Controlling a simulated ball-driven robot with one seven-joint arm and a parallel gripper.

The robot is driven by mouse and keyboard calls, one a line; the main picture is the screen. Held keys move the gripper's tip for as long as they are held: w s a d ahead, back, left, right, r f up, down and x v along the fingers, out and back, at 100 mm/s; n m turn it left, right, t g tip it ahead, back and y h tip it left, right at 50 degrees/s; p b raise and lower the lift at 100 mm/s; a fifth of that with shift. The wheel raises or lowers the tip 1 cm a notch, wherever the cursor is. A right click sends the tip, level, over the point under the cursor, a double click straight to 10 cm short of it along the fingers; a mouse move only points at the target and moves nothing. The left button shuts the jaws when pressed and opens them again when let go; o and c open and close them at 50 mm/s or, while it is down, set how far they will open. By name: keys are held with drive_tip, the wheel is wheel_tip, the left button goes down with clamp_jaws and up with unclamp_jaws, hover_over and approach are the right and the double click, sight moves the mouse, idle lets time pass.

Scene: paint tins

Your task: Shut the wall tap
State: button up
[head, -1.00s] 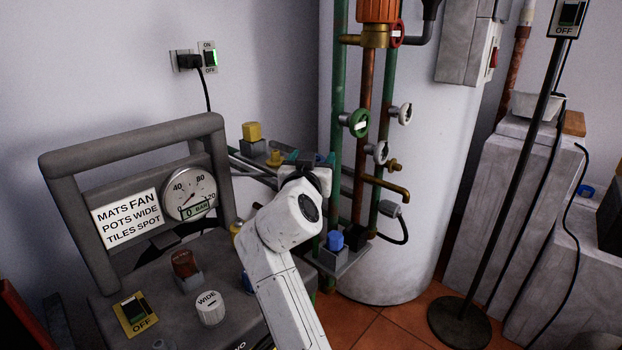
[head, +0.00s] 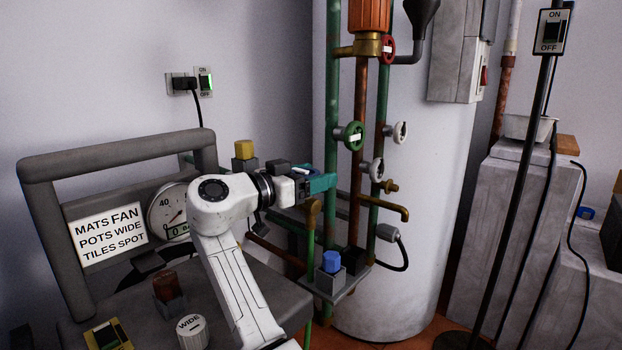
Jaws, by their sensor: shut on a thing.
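A brass tap spout (head: 390,208) bends down at the end of a pipe in front of the white tank, with a small brass knob (head: 389,186) just above it. Which fitting is the wall tap is not certain. My gripper (head: 323,183) has teal fingers and points right, left of the spout and overlapping the left green pipe in the picture. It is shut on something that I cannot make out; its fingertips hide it. A brass-coloured upright piece (head: 313,208) shows just below the fingers.
Green (head: 350,135), white and red handwheels sit on the upright pipes. A blue knob (head: 331,262) stands on a small grey shelf below my gripper. A grey console (head: 110,158) with a gauge fills the left. A black pole (head: 508,200) stands at the right.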

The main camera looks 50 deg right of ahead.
drive_tip(key=shift+f+m+g, duration=0.15)
drive_tip(key=shift+m+g, duration=0.15)
drive_tip(key=shift+g, duration=0.2)
drive_tip(key=o, duration=1)
drive_tip(key=shift+c, duration=0.2)
drive_tip(key=shift+a, duration=0.1)
drive_tip(key=w+a+p, duration=0.2)
drive_tip(key=a+p, duration=0.1)
drive_tip(key=a, duration=0.7)
drive_tip(key=shift+a, duration=0.3)
